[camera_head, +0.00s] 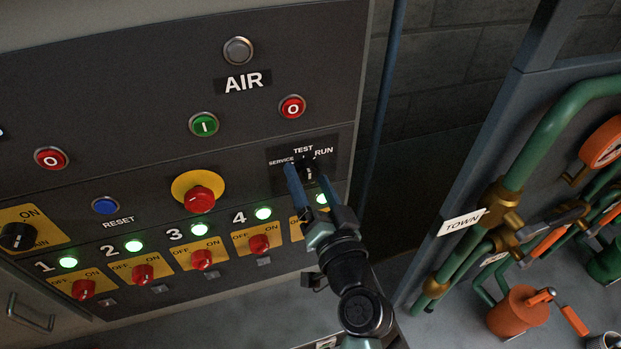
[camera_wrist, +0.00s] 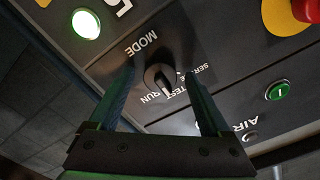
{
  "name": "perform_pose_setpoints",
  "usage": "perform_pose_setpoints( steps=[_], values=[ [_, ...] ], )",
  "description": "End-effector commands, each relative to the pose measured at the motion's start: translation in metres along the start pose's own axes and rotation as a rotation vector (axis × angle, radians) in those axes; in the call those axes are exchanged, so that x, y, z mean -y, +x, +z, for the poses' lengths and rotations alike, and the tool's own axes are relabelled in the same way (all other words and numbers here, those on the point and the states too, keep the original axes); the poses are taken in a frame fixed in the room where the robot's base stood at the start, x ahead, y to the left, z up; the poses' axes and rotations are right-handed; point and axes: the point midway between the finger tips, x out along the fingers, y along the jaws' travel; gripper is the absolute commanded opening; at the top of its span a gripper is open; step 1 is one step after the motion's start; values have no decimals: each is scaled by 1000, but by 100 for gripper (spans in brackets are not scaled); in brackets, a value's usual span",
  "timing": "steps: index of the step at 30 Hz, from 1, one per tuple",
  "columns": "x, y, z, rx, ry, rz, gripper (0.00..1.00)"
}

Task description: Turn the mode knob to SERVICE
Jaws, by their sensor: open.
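The mode knob (camera_head: 309,173) is a small black knob on the dark panel, with SERVICE at its left, TEST above and RUN at its right in the head view. Its white mark seems to point roughly toward TEST. My gripper (camera_head: 306,176) is at the knob, with one finger on each side. In the wrist view, the knob (camera_wrist: 159,80) shows between the fingertips of my open gripper (camera_wrist: 159,74), with gaps at both sides. I cannot tell how deep the fingertips reach around it. The gripper partly covers the panel below the knob.
A red mushroom button (camera_head: 201,198) stands out left of the knob. Several red OFF/ON switches, such as switch 4 (camera_head: 259,244), line the panel below, with lit green lamps. Green pipes (camera_head: 535,140) stand at the right, beyond a gap.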

Motion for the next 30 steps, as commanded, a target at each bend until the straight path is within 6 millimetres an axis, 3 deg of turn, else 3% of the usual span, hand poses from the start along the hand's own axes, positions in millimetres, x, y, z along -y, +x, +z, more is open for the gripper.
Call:
perform_pose_setpoints(
  steps=[3,17,30],
  values=[
    [0,0,0,0,0,0,82],
    [0,0,0,0,1,0,0],
    [-3,0,4,-2,-98,0,0]
  ],
)
